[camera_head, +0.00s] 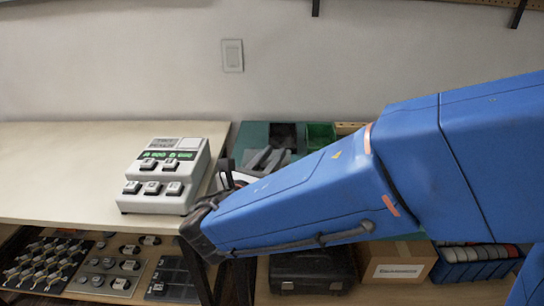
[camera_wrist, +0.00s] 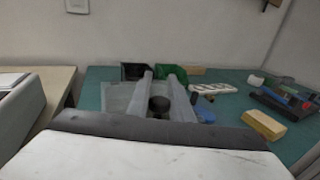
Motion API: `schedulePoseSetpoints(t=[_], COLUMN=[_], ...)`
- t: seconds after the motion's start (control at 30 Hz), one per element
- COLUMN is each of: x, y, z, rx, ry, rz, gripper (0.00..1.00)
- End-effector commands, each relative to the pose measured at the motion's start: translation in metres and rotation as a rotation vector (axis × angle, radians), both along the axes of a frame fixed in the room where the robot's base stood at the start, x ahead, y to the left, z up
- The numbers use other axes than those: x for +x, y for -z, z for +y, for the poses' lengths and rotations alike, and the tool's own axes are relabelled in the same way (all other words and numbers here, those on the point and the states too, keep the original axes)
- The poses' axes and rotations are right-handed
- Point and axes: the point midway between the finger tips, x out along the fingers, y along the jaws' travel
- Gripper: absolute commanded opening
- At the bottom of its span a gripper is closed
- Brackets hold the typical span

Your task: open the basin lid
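I cannot pick out a basin or its lid for certain in either view. My gripper (camera_wrist: 161,73) shows as two grey fingers with a clear gap between them in the wrist view, so it is open, with nothing seen held. In the head view my gripper (camera_head: 266,157) is partly hidden behind my blue arm, over the green work surface (camera_head: 252,134). A small dark round thing (camera_wrist: 160,103) shows between the fingers in the wrist view; I cannot tell what it is.
A grey stepped device with several keys (camera_head: 167,170) stands on the pale bench (camera_head: 60,165) at left. A black bin (camera_wrist: 134,69) and a green bin (camera_wrist: 170,70) stand at the back. A yellow block (camera_wrist: 264,124) lies at right. Shelves below hold a black case (camera_head: 310,272) and a carton (camera_head: 398,265).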

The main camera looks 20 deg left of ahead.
Motion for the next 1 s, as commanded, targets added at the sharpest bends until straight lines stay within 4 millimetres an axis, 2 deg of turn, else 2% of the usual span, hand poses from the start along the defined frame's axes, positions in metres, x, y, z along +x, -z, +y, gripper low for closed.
schedulePoseSetpoints(t=[0.27,0.47,1.0], x=[0.001,0.004,0.031], y=[-0.004,-0.013,-0.042], z=[0.0,0.001,0.008], rx=[-0.006,-0.025,-0.138], ry=[0.0,0.0,0.0], rz=[0.033,0.135,0.613], gripper=[0.0,0.0,0.0])
